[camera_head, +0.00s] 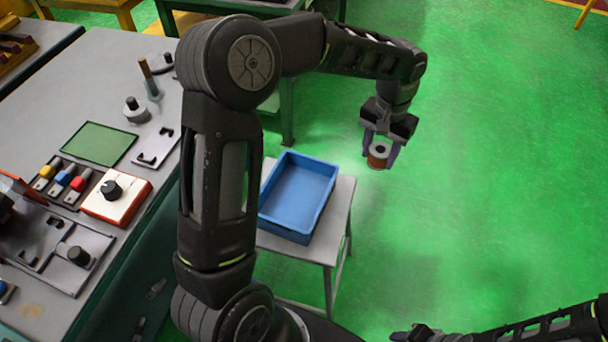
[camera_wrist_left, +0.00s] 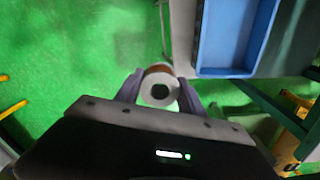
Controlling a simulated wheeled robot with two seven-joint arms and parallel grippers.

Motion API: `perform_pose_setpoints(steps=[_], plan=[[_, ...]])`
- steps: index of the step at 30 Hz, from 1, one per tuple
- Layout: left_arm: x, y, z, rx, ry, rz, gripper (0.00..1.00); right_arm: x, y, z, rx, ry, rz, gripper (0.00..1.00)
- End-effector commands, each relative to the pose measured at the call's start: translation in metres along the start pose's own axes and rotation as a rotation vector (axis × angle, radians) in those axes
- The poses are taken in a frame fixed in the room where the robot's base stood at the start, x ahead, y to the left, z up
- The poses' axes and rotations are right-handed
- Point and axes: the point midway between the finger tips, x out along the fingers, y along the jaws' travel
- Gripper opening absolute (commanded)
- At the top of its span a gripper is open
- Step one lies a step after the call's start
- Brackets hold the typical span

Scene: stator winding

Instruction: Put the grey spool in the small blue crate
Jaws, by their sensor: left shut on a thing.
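A small spool (camera_head: 378,151) with a grey flange and a copper-brown body is held between the fingers of my left gripper (camera_head: 380,160). It also shows in the left wrist view (camera_wrist_left: 157,91), end-on with a dark hole in its middle. The gripper is shut on it and hangs in the air over the green floor. The blue crate (camera_head: 297,196) stands on a small stool to the left of the gripper. It looks empty and is apart from the spool. In the wrist view the crate (camera_wrist_left: 235,72) is at the upper right. My right gripper (camera_head: 418,333) is partly cut off at the bottom edge.
The stool (camera_head: 341,205) has a narrow bare rim around the crate. A grey workbench (camera_head: 60,110) at the left carries several parts, a green mat (camera_head: 99,143) and a red-and-white box with a black knob (camera_head: 115,196). The green floor at the right is clear.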

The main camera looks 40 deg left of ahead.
Motion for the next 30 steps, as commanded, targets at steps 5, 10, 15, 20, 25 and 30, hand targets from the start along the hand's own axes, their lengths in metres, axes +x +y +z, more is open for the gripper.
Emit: perform_pose_setpoints(steps=[5, 10, 15, 20, 25, 30], plan=[[0.0, 0.0, 0.0, 0.001, 0.0, 0.0, 0.06, 0.0, 0.001, 0.001, 0.001, -0.001, 0.001, 0.36], [0.0, 0.0, 0.0, 0.0, 0.0, 0.0, 0.06, 0.0, 0.001, 0.001, 0.001, -0.001, 0.001, 0.36], [0.001, -0.001, 0.0, -0.011, 0.0, 0.0, 0.06, 0.001, 0.001, 0.001, 0.001, -0.001, 0.001, 0.36], [0.008, -0.013, 0.004, -0.144, 0.0, 0.001, 0.06, 0.01, 0.004, 0.0, 0.001, 0.0, 0.001, 0.36], [0.024, -0.044, 0.018, -0.518, 0.0, 0.004, 0.06, 0.031, 0.013, 0.0, 0.0, 0.0, 0.001, 0.36], [0.045, -0.086, 0.042, -1.088, -0.002, 0.006, 0.06, 0.06, 0.024, 0.0, -0.001, 0.002, 0.001, 0.36]])
